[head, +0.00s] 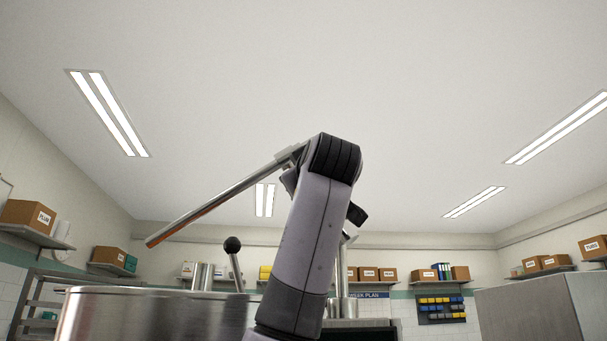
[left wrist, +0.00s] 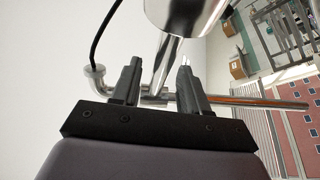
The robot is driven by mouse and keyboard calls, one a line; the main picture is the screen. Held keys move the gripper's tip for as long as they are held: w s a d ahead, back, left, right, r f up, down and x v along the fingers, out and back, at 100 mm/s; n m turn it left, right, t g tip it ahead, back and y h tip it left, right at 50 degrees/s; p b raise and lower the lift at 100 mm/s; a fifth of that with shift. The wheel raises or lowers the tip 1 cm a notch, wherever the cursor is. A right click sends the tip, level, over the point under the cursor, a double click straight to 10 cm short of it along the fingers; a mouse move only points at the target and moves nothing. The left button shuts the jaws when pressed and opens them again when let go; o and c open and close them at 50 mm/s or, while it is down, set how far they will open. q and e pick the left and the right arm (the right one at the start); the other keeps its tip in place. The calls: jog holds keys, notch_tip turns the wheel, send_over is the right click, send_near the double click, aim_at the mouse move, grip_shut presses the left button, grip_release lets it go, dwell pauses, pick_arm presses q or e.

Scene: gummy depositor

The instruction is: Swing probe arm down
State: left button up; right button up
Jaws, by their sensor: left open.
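The probe arm (head: 215,205) is a thin steel bar with an orange stripe. In the head view it slopes from its upper right end, by my wrist, down to a free end at the left, above the steel vessel. In the left wrist view the probe arm (left wrist: 262,102) runs across behind the fingers, its striped part to the right. My left gripper (left wrist: 158,66) is open, with one finger on each side of a slanted steel rod near the bar. I cannot tell whether the fingers touch it. In the head view my own arm hides the fingers. My right gripper is not in view.
A large round steel vessel (head: 150,315) stands at the lower left. A lever with a black ball knob (head: 233,262) rises from it. A steel cylinder (left wrist: 185,12) and a black cable (left wrist: 103,35) are close to the fingers. A grey cabinet (head: 535,310) stands right.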

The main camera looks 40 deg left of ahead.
pick_arm(q)
jog(key=shift+x, duration=0.8)
grip_shut()
dwell(0.9)
